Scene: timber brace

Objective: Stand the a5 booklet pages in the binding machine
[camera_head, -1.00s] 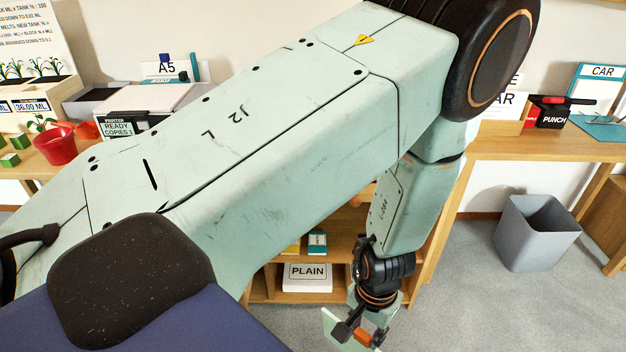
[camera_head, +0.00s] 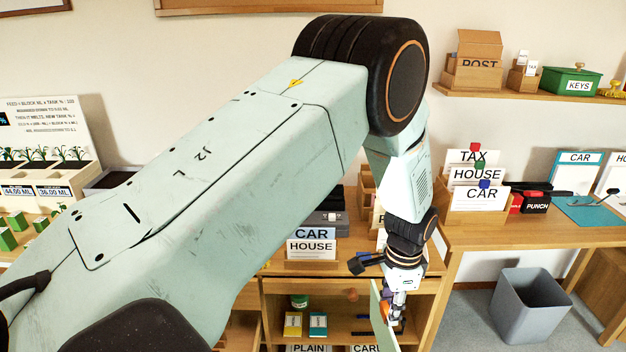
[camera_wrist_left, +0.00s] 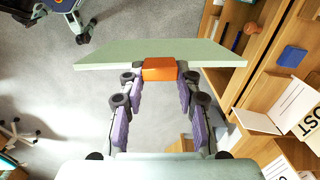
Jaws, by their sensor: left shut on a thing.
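My left gripper (camera_head: 392,306) is shut on an orange block at the edge of a thin, flat pale green piece (camera_head: 379,318). In the left wrist view the fingertips (camera_wrist_left: 159,76) close on the orange block (camera_wrist_left: 159,69), and the pale green piece (camera_wrist_left: 105,54) spreads out beyond it. It may be the a5 booklet pages; I see no lettering on it. In the head view it hangs nearly upright in front of the shelves. A dark grey machine (camera_head: 325,217) stands behind the gripper, partly hidden; I cannot tell if it is the binding machine. My right gripper is not in view.
A CAR and HOUSE card holder (camera_head: 312,245) stands on the cabinet. The open shelves (camera_head: 345,330) hold small boxes. At right are a TAX, HOUSE and CAR holder (camera_head: 478,195), a punch (camera_head: 537,203) and a grey bin (camera_head: 530,305). My left arm hides much of the middle.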

